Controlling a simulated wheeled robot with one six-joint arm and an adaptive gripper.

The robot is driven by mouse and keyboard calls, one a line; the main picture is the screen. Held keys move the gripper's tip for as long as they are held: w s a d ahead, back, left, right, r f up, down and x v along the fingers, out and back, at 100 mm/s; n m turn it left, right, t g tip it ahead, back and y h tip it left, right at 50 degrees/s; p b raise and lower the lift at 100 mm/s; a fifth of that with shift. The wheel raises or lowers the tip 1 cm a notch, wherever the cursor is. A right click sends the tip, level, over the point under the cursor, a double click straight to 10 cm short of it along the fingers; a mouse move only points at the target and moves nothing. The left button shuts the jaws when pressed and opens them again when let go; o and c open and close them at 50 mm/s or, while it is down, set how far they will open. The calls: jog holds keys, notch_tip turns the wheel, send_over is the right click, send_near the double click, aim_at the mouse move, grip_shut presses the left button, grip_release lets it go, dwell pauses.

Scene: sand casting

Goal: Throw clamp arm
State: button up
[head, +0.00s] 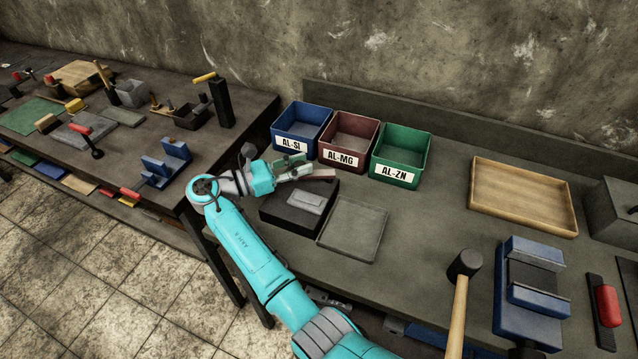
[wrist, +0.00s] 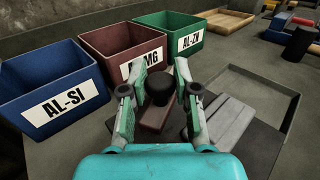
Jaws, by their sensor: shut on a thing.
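A black block (head: 287,214) with a small grey plate (head: 305,201) on top sits on the bench below the coloured bins. A reddish-brown bar (head: 322,175), seemingly the clamp arm, shows beside my gripper (head: 298,168) at the block's back. In the wrist view, the brown bar (wrist: 154,118) lies below a dark round knob (wrist: 161,88). My gripper (wrist: 161,84) has one finger on each side of this knob and is shut on it. The fingers hide part of the bar, and its pivot cannot be made out.
Blue (head: 302,128), maroon (head: 348,140) and green (head: 401,157) bins stand close behind my gripper. A shallow grey tray (head: 352,228) lies right of the block. A wooden tray (head: 523,196), a mallet (head: 460,290) and a blue vise (head: 530,290) are further right.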

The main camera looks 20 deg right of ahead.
jog(key=shift+w+m+g, duration=0.3)
jog(key=shift+g, duration=0.2)
